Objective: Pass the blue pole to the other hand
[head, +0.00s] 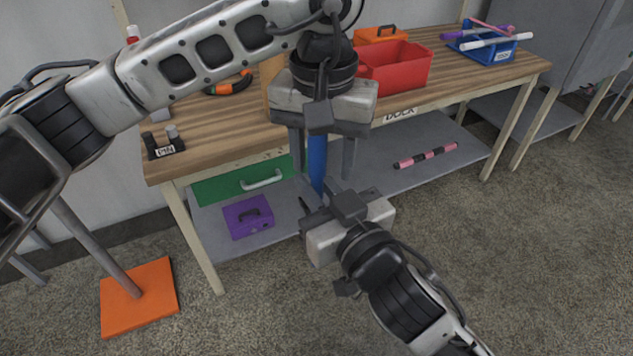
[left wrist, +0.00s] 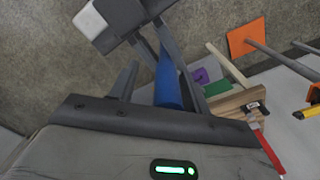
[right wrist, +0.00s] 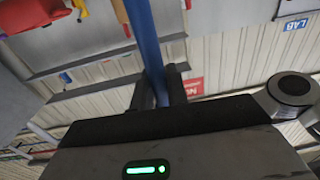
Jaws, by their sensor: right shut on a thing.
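The blue pole (head: 317,163) stands roughly upright in front of the workbench. My right gripper (head: 322,203) is shut on its lower part; the right wrist view shows the pole (right wrist: 146,40) running between the close fingers (right wrist: 158,88). My left gripper (head: 321,160) is above, pointing down, with its fingers spread wide on either side of the pole's upper part. In the left wrist view the pole (left wrist: 167,85) lies between the open left fingers (left wrist: 158,75), with gaps beside it. The pole's top is hidden by the left gripper.
The wooden workbench (head: 220,135) is just behind, carrying a red bin (head: 405,72) and a blue tray (head: 485,52). Its lower shelf (head: 385,180) holds a purple case (head: 248,216) and a pink-black rod (head: 427,156). An orange-based stand (head: 150,305) is at left. Floor at right is clear.

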